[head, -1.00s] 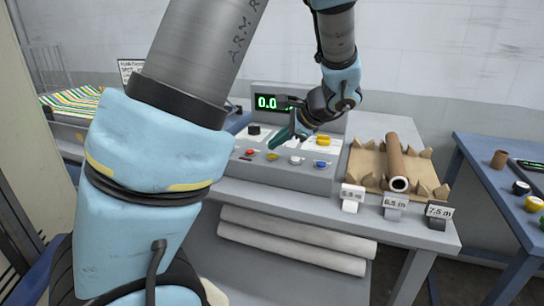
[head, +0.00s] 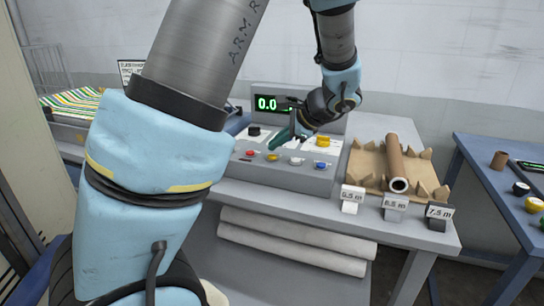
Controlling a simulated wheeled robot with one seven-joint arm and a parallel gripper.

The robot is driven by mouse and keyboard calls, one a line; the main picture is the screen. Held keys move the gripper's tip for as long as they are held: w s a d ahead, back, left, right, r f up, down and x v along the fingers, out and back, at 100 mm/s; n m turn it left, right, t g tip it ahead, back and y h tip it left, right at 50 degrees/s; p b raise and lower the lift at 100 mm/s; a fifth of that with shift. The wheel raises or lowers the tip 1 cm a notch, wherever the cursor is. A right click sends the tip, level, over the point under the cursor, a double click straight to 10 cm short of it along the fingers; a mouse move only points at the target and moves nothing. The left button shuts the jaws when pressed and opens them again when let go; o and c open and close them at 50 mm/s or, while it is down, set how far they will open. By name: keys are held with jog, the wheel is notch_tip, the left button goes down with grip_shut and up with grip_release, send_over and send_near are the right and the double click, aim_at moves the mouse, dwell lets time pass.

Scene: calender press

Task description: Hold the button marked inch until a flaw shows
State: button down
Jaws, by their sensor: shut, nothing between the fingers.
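The control box (head: 285,176) stands on the grey table with a row of small buttons on its sloped front. I see a red button (head: 249,153), an orange-yellow button (head: 272,157), a white button (head: 295,161) and a blue button (head: 321,165). A black knob (head: 254,131) and a yellow knob (head: 322,142) sit higher up. The markings are too small to read, so I cannot tell which is inch.
A cardboard tube (head: 397,160) lies on a brown tray (head: 366,166) at right. Tags for 5.5 m (head: 352,196), 6.5 m (head: 395,205) and 7.5 m (head: 439,215) stand along the table edge. Pale rolls (head: 290,240) lie below. Striped cloth (head: 75,103) is at left, a blue table (head: 500,195) at right.

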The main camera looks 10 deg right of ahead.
aim_at(276, 157)
jog(key=shift+f, duration=0.1)
dwell(0.6)
jog(key=shift+f+b, duration=0.3)
jog(key=shift+f, duration=0.05)
jog(key=shift+f, duration=0.35)
dwell(0.5)
dwell(1.9)
jog(key=shift+r+p, duration=0.4)
jog(key=shift+r, duration=0.4)
jog(key=shift+r, duration=0.1)
notch_tip(276, 157, up, 5)
jog(key=p, duration=0.4)
jog(key=shift+a, duration=0.1)
